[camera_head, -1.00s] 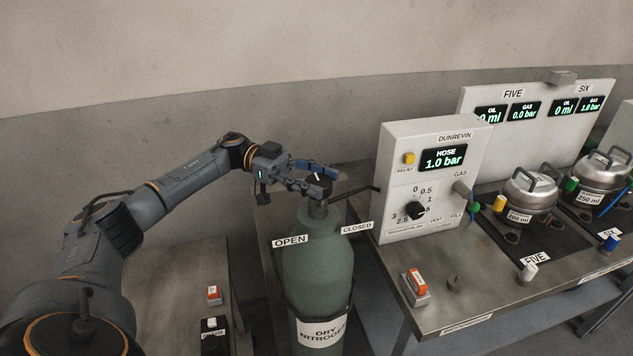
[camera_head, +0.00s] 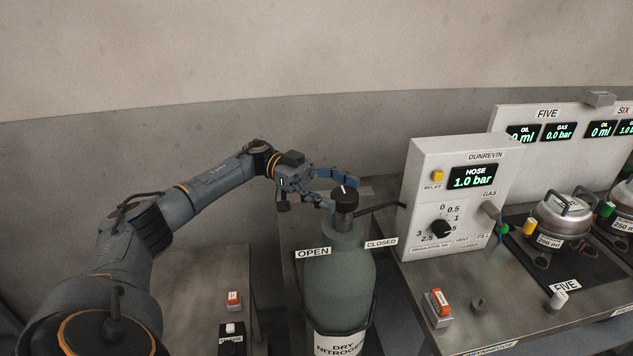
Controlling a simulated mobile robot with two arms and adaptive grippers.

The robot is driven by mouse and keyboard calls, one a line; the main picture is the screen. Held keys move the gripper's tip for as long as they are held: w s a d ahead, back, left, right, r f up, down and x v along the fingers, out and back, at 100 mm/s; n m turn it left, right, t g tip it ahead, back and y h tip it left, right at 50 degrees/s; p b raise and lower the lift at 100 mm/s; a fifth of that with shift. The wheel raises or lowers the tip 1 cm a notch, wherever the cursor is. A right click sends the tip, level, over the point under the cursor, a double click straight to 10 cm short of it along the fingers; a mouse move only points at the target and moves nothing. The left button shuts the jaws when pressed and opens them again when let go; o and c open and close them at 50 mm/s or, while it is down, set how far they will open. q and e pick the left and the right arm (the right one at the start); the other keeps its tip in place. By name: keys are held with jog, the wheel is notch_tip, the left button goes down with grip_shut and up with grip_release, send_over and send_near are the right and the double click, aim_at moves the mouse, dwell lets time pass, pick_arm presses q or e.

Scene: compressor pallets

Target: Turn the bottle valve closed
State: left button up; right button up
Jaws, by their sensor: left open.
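The bottle valve is a black knob (camera_head: 345,199) with a white mark on its top, on the neck of the green dry nitrogen bottle (camera_head: 340,272). An OPEN label (camera_head: 313,253) is at the bottle's left and a CLOSED label (camera_head: 381,244) at its right. My left gripper (camera_head: 342,190) is open at the knob. One blue finger reaches behind the knob and the other is at its left front side. I cannot tell whether either finger touches it. My right gripper is not in view.
A white DUNREVIN panel (camera_head: 424,160) reading hose 1.0 bar stands right of the bottle on a metal bench (camera_head: 520,318). A bent pipe runs from the valve towards it. Silver pots (camera_head: 560,222) stand farther right. A lower surface with small buttons (camera_head: 233,300) is at left.

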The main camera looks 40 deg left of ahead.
pick_arm(q)
jog(key=a, duration=1)
jog(key=shift+s, duration=0.35)
jog(key=shift+f, duration=0.1)
